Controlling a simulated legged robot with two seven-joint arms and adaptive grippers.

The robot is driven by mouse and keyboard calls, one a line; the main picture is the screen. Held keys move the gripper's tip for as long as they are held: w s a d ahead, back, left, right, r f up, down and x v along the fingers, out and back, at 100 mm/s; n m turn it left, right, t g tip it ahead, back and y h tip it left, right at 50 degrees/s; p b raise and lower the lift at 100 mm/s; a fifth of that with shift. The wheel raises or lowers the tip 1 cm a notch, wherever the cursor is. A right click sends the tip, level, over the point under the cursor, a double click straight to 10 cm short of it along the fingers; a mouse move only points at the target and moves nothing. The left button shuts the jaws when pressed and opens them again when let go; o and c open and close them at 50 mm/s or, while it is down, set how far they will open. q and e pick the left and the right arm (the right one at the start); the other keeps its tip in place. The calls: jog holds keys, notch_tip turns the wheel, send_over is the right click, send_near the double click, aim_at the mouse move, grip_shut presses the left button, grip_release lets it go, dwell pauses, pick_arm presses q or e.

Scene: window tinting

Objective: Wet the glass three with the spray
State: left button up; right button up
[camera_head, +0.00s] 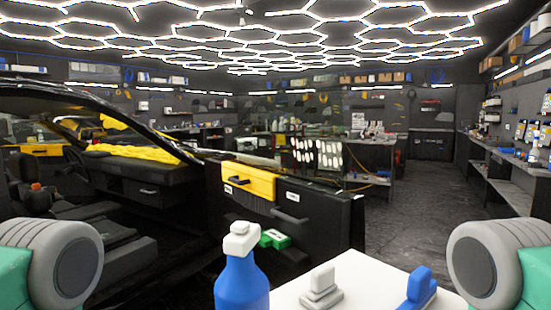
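A blue spray bottle (241,284) with a white top stands upright at the bottom centre, by the left edge of a white tabletop (355,272). Its base is cut off by the frame. The black car door (318,212) stands behind it, with a yellow panel (249,181) on its upper part. Clear glass seems to rise above the door, but its outline is faint. I cannot tell which pane is glass three. Neither of my grippers is in view; only rounded grey and green parts of my arms show at the lower left and lower right.
A grey-white tool (321,287) and a blue tool (418,288) lie on the white tabletop. A green item (274,239) is at the door. The car's dark interior with a black seat (50,222) opens at left. Clear floor (435,210) lies at right, beside shelves and workbenches.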

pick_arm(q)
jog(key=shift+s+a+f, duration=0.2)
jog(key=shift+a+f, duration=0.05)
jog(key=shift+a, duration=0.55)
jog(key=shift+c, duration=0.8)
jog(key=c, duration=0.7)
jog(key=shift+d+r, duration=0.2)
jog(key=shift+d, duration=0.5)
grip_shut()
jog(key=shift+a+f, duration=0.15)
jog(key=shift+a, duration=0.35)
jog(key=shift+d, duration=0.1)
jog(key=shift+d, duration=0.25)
